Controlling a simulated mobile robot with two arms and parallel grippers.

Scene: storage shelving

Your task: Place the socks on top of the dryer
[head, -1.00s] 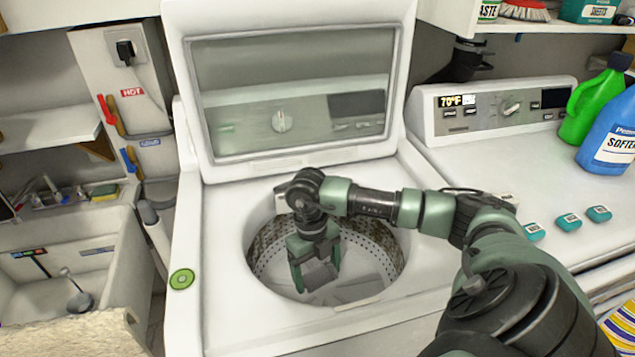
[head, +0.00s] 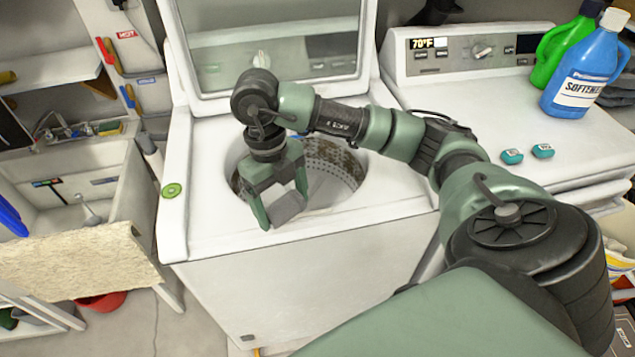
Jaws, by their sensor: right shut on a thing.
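My right gripper (head: 286,207) is above the front rim of the open top-loading washer (head: 240,230). It is shut on a small grey bundle, which looks like the socks (head: 289,210). The bundle sits between the two green fingers; part of it is hidden by them. The dryer (head: 455,110) stands to the right of the washer, with a control panel at its back and a white flat top. My right arm crosses between the washer and the dryer. My left gripper is not in view.
A blue softener bottle (head: 588,75) and a green bottle (head: 560,55) stand at the dryer's right back. Two small teal packs (head: 512,156) (head: 543,151) lie on its top. The washer lid (head: 270,50) stands open. The dryer's left and middle top is clear.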

